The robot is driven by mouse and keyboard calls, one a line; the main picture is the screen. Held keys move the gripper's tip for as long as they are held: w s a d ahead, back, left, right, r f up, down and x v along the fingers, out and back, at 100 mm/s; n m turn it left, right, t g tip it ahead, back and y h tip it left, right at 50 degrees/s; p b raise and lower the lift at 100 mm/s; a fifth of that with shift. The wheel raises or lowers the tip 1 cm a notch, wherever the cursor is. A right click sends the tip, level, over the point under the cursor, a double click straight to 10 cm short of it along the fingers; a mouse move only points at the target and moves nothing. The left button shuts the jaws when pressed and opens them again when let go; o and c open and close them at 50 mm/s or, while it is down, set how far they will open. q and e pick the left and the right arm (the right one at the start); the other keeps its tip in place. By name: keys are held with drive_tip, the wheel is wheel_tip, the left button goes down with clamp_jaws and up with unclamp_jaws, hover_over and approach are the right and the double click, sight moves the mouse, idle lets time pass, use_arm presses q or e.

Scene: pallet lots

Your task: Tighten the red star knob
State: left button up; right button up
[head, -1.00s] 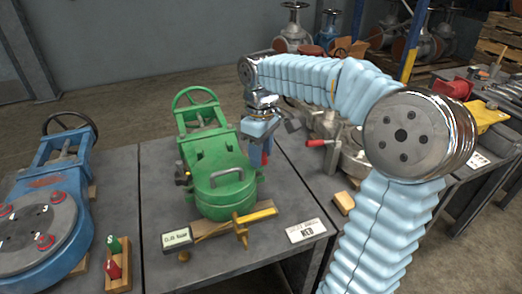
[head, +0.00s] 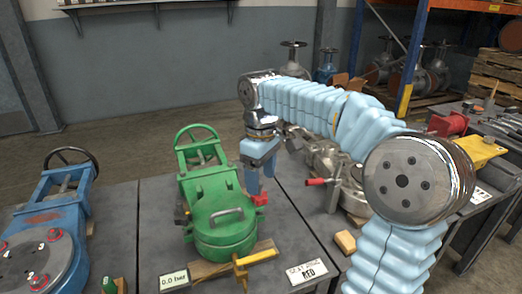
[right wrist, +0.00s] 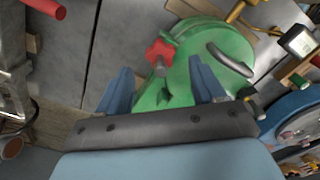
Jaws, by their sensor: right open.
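The red star knob (head: 260,199) is on the right side of the green valve (head: 218,232) in the head view. The right wrist view shows the knob (right wrist: 161,53) whole, on a grey stem beside the green body (right wrist: 185,80). My right gripper (head: 259,187) hangs above the knob, fingers pointing down. In the right wrist view my right gripper (right wrist: 160,80) is open and empty, its two blue fingers apart, with the knob showing beyond the gap between them. My left gripper is not in view.
A blue valve (head: 45,245) stands left. A metal valve with a red lever (head: 316,182) is at right.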

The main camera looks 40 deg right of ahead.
wheel_tip(320, 180, up, 9)
idle(0.7)
